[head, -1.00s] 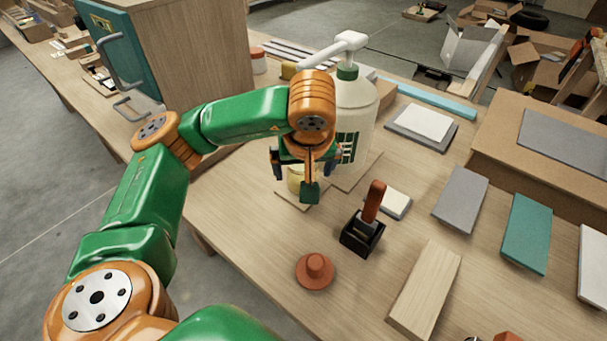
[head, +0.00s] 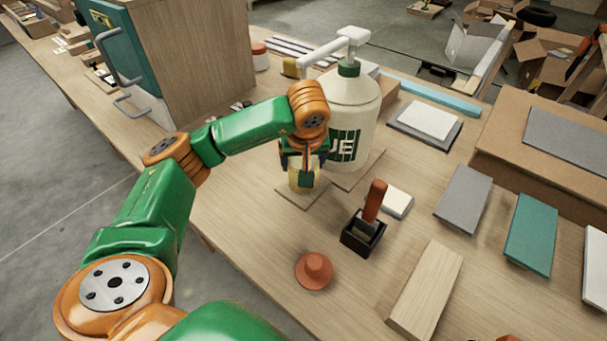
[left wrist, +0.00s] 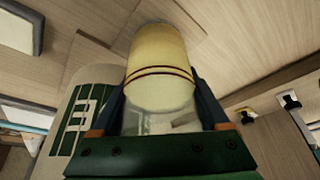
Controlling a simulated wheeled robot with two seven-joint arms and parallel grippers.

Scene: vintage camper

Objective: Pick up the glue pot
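The glue pot (head: 303,181) is a small pale yellow jar standing on a thin wooden board (head: 312,203) in the head view. In the left wrist view the glue pot (left wrist: 160,70) has dark bands round it and fills the space between my fingers. My left gripper (head: 304,168) is low over the pot, its fingers open at either side of it. I see no clear grip on the pot, and finger contact is hard to judge. My right gripper is not in view.
A black holder (head: 362,238) with a red-handled tool and a round terracotta-coloured piece (head: 315,269) are in front of the pot. A small white block (head: 397,201) and a wooden plank (head: 426,290) lie right. A teal cabinet (head: 120,50) stands at the back left.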

